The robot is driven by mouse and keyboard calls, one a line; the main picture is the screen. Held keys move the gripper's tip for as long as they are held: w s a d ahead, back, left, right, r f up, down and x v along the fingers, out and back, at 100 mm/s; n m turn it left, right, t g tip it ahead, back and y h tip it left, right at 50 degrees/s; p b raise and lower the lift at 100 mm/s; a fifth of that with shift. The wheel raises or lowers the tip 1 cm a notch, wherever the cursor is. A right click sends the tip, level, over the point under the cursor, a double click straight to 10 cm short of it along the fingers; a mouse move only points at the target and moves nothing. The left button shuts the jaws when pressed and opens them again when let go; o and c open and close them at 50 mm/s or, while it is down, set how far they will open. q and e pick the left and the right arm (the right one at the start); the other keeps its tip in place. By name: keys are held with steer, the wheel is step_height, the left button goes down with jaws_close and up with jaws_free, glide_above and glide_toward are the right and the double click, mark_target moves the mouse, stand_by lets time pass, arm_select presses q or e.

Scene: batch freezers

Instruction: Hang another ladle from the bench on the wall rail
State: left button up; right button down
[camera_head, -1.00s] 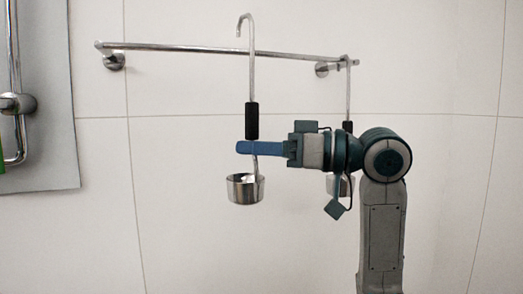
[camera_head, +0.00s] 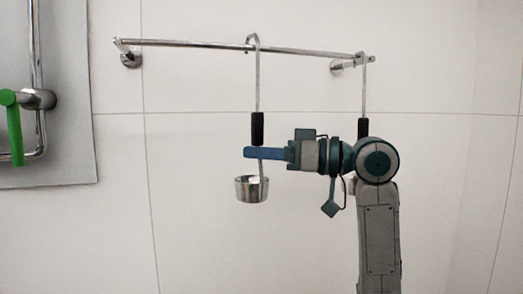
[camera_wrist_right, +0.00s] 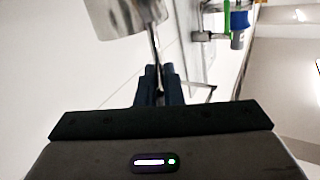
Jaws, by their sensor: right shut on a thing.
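A steel ladle (camera_head: 257,92) with a black grip sleeve hangs upright in my right gripper (camera_head: 264,153), which is shut on its handle between the sleeve and the cup. The ladle's hooked top is at the wall rail (camera_head: 200,44); I cannot tell whether the hook rests on the rail or is just in front of it. A second ladle (camera_head: 363,85) is at the rail's right end, partly hidden behind my right arm. In the right wrist view the held ladle's cup (camera_wrist_right: 125,15) shows above the blue fingers (camera_wrist_right: 159,88). My left gripper is not in view.
A grey panel (camera_head: 65,110) with a steel pipe and a green-handled valve (camera_head: 14,125) is on the wall at the left. The rail between its left bracket (camera_head: 131,60) and the held ladle is bare. The bench is not in the head view.

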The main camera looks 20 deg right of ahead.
steer(key=shift+f, duration=0.3)
steer(key=c, duration=1.5)
jaws_free()
steer(key=b+v, duration=0.5)
steer(key=v, duration=0.6)
